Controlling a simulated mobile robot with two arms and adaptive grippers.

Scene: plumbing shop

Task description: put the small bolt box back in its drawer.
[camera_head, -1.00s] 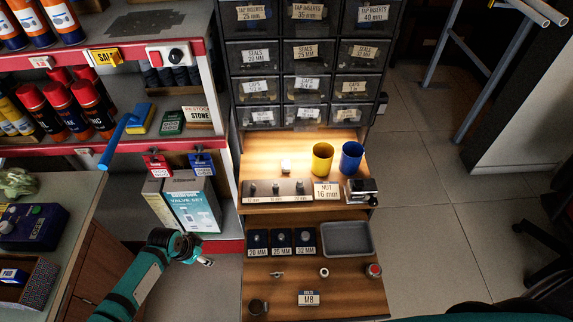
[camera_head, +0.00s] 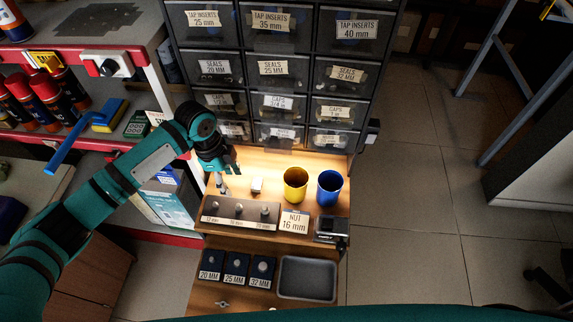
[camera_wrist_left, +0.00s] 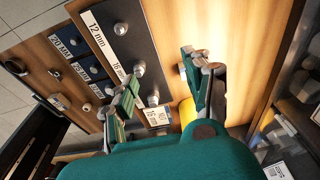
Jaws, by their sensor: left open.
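A small whitish box (camera_head: 257,184) stands on the lit wooden shelf (camera_head: 320,162); I cannot read any mark on it. My left gripper (camera_head: 222,186) is open and empty over the left part of this shelf, just left of the box and apart from it. In the left wrist view its two spread fingers (camera_wrist_left: 162,92) point down over the wood; I cannot make out the box clearly there. The drawer cabinet (camera_head: 272,68) with labelled drawers rises behind the shelf. Its lowest labels are too blurred to read, and no drawer is clearly pulled out. My right gripper is out of view.
A yellow cup (camera_head: 295,185) and a blue cup (camera_head: 329,188) stand right of the box. In front are a sample strip (camera_head: 240,213), a "NUT 16 mm" sign (camera_head: 294,222) and a dark device (camera_head: 331,229). A grey tray (camera_head: 307,279) lies on the lower board.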

